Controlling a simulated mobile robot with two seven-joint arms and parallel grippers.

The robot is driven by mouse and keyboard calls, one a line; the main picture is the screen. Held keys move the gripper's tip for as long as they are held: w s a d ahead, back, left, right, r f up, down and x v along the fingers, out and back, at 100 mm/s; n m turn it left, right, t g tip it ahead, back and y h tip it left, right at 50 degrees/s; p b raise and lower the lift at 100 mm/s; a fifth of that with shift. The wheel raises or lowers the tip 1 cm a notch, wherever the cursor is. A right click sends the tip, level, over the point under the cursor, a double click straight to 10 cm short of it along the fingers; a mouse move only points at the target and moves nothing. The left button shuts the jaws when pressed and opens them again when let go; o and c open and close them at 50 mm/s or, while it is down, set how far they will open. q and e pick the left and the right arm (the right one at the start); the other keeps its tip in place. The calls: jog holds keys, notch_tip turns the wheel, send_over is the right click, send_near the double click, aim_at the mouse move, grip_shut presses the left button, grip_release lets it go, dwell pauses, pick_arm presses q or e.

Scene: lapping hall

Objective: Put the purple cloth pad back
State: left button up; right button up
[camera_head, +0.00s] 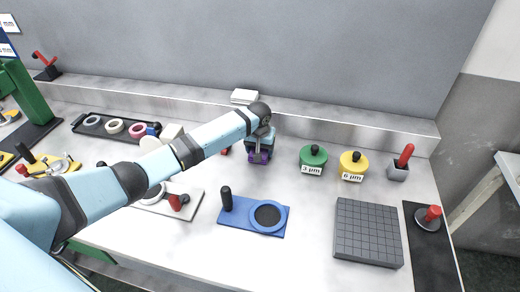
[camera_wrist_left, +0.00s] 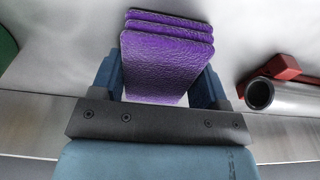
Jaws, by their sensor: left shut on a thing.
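My left gripper (camera_head: 260,150) points down at the back middle of the bench. It is shut on a purple cloth pad (camera_wrist_left: 165,65), whose wide face lies between the two fingers in the left wrist view (camera_wrist_left: 158,85). More purple pad edges (camera_wrist_left: 170,18) show stacked just beyond the held pad. I cannot tell whether the held pad touches them. In the head view only a little purple (camera_head: 260,158) shows below the gripper, and the arm hides the rest. My right gripper is not in view.
A green-lidded 3 µm pot (camera_head: 313,154) and a yellow 6 µm pot (camera_head: 353,161) stand right of the gripper. A red part with a metal tube (camera_wrist_left: 285,95) lies close beside it. A blue plate (camera_head: 240,209) lies in front, and a grey grid block (camera_head: 367,230) front right.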

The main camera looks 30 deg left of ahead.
pick_arm(q)
jog(key=o, duration=0.9)
jog(key=shift+f, duration=0.1)
jog(key=shift+r, duration=0.25)
notch_tip(320, 180, up, 12)
jog(key=s+p, duration=0.1)
jog(key=shift+s+d, duration=0.2)
jog(key=shift+s, duration=0.05)
jog(key=shift+f, duration=0.1)
